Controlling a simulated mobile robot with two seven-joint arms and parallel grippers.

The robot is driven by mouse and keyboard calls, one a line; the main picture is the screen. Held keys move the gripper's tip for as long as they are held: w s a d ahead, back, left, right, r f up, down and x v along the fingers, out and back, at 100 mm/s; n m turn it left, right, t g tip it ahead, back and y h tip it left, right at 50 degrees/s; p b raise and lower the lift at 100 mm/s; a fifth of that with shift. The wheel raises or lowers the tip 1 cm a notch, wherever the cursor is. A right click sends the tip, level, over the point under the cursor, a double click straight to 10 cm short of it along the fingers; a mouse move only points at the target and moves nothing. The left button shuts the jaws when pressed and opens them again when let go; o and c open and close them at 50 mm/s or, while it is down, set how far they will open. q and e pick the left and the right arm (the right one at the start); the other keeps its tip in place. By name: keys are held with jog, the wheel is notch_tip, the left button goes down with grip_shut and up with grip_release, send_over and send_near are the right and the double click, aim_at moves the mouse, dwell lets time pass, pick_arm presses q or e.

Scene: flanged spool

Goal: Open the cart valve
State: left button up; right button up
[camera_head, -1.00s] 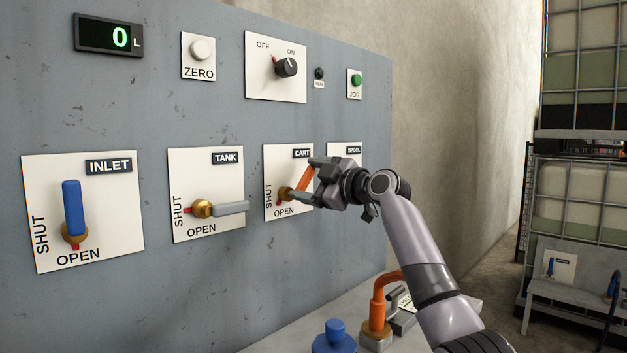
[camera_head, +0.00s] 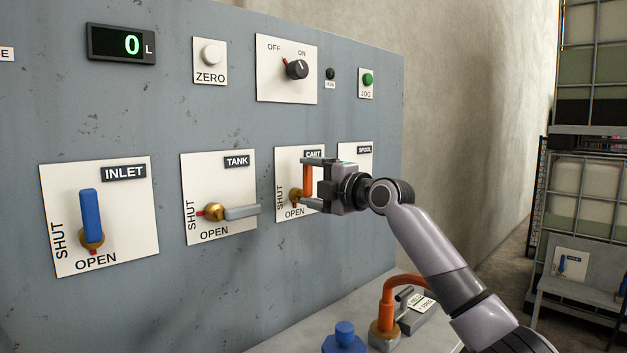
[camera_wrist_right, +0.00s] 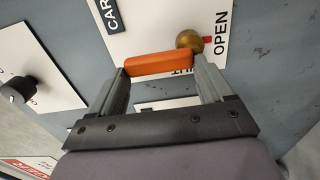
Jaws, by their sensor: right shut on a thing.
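The cart valve on the CART plate (camera_head: 284,165) has an orange lever (camera_head: 308,181) on a brass hub (camera_wrist_right: 189,41). The lever stands about upright in the head view. In the wrist view, the red mark by the hub points toward the word OPEN. My right gripper (camera_wrist_right: 160,65) is shut on the orange lever, with one finger at the lever's outer end and the other at its hub end. It comes in from the right and covers part of the CART and SPOOL plates. My left gripper is not in view.
The TANK lever (camera_head: 240,212) lies level to the left, and the blue INLET lever (camera_head: 89,213) stands upright farther left. The SPOOL plate (camera_head: 357,152) is partly hidden. A knob (camera_head: 297,69) and buttons sit above. An orange bent pipe (camera_head: 388,300) and blue fitting (camera_head: 344,335) stand below.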

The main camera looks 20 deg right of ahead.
jog(key=shift+a+f, duration=0.1)
jog(key=shift+f, duration=0.1)
dwell(0.3)
jog(key=o, duration=1.4)
jog(key=shift+r, duration=0.1)
jog(key=shift+s, duration=0.15)
jog(key=shift+s+d, duration=0.35)
jog(key=shift+s, duration=0.3)
jog(key=b+v, duration=0.1)
jog(key=v, duration=0.4)
jog(key=shift+s, duration=0.3)
jog(key=shift+d, duration=0.1)
